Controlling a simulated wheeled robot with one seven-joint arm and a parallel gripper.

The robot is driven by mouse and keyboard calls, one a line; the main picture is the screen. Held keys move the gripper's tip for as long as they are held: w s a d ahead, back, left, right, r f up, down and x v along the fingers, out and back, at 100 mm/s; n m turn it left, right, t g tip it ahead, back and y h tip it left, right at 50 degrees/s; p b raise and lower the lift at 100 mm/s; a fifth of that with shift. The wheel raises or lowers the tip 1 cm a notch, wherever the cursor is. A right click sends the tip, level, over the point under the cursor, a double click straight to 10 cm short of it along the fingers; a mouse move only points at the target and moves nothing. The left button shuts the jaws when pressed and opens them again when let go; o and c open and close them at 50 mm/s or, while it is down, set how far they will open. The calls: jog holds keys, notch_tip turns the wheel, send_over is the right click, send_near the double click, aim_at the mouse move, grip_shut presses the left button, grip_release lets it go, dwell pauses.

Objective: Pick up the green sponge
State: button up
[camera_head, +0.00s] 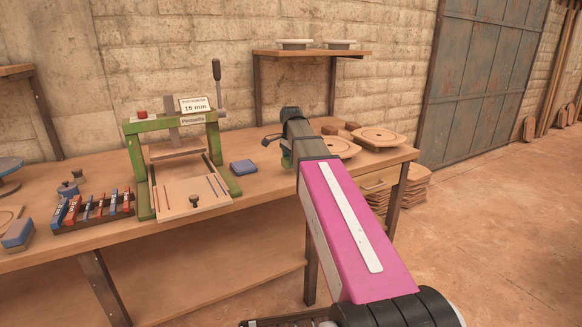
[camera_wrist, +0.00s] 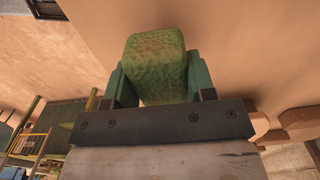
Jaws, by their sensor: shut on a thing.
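The green sponge (camera_wrist: 156,66) is a mottled green block in the middle of the wrist view. My gripper (camera_wrist: 158,82) is shut on it, with one green finger pressed against each side. In the head view my gripper (camera_head: 287,157) is at the end of my pink arm, over the right part of the workbench. There the sponge is mostly hidden by my wrist, and I cannot tell from this view how high it is above the bench.
A green press frame (camera_head: 176,152) stands on the workbench (camera_head: 262,187), left of my gripper. A blue sponge-like block (camera_head: 243,167) lies between them. Wooden boards (camera_head: 378,137) lie to the right.

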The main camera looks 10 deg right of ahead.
jog(key=s+a+r, duration=0.5)
jog(key=a+r, duration=0.3)
jog(key=a, duration=0.2)
jog(key=shift+a, duration=0.25)
jog(key=shift+o, duration=0.6)
dwell(0.8)
